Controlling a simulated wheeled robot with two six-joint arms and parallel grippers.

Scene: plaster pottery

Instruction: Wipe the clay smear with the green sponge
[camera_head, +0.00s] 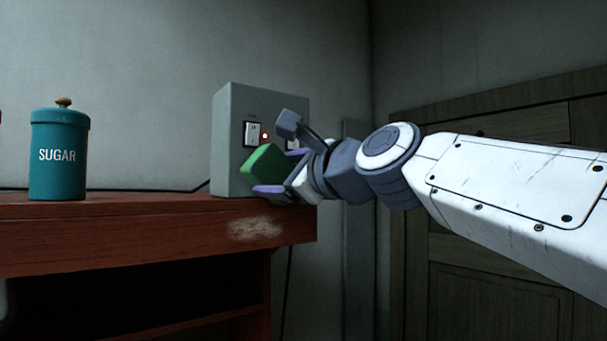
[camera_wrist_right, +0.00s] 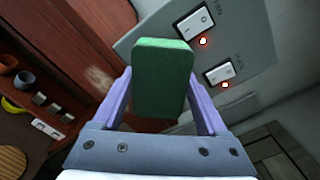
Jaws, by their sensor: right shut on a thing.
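The green sponge (camera_head: 265,164) is held between the purple fingers of my right gripper (camera_head: 279,173). It also shows large in the right wrist view (camera_wrist_right: 161,78), with a finger on each side of it. The right gripper is shut on it, beside the front of the grey switch box. The clay smear (camera_head: 255,229) is a pale, dusty patch on the front edge of the red-brown table, below and a little left of the sponge. The smear also shows in the right wrist view (camera_wrist_right: 100,79), left of the sponge. The sponge appears apart from the smear. My left gripper is in neither view.
The grey box (camera_head: 230,125) with switches and lit red lamps stands at the right end of the table (camera_head: 130,208). A teal sugar jar (camera_head: 58,160) stands at the left. The tabletop between them is clear. Small pots (camera_wrist_right: 25,79) show on a shelf in the wrist view.

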